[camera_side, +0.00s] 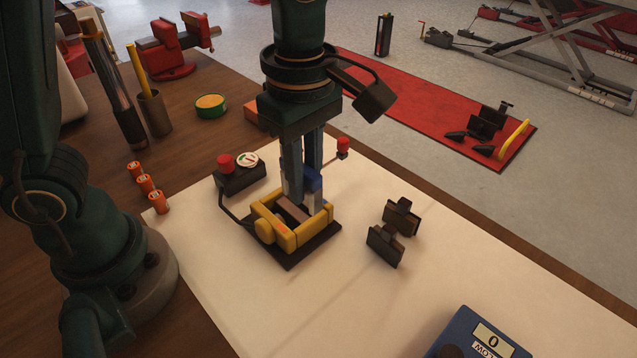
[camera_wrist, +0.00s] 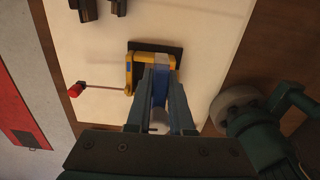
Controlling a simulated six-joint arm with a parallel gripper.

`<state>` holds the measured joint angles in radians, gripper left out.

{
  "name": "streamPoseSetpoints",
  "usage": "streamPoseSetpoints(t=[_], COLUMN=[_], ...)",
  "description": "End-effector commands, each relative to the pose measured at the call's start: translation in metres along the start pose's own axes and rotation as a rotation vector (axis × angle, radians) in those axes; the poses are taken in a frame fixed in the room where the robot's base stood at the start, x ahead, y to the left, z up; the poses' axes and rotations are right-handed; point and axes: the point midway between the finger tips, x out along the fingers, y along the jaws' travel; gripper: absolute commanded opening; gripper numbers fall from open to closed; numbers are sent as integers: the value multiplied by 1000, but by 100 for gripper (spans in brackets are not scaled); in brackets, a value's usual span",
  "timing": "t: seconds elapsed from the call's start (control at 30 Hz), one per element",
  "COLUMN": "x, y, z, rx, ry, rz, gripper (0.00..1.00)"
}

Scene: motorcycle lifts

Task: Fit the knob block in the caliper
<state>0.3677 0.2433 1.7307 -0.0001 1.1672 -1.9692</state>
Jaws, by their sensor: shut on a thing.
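The yellow caliper (camera_side: 287,239) stands on a dark base plate on the pale mat, with a brownish piece inside its frame. It also shows in the wrist view (camera_wrist: 129,78). My gripper (camera_side: 303,187) points down over the caliper's far right part and is shut on a blue block (camera_side: 313,181), which I take for the knob block. In the wrist view the blue block (camera_wrist: 160,87) is between the fingers, with a pale round part nearer the camera. Its lower end is close to or within the caliper frame; I cannot tell whether it touches.
A red-knobbed rod (camera_wrist: 76,90) sticks out from the caliper. Two dark handled blocks (camera_side: 385,245) stand to its right. A black box with a red button (camera_side: 226,164) is behind left. A blue meter (camera_side: 480,338) lies at front right. The front mat is clear.

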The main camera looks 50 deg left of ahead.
Motion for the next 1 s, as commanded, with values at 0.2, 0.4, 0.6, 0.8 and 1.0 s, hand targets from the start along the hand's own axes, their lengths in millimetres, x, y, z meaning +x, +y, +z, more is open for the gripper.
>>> streamPoseSetpoints(t=[0.2, 0.4, 0.6, 0.8, 1.0], x=[-6, -5, -2, 6, 15], y=[3, 3, 2, -1, -2], z=[-8, -8, -18, -43, -46], rx=[-1, 0, 2, 22, 32], ry=[-1, -1, 0, 0, 0], rz=[1, 1, -2, 0, -1], gripper=[0, 0, 0, 0, 0])
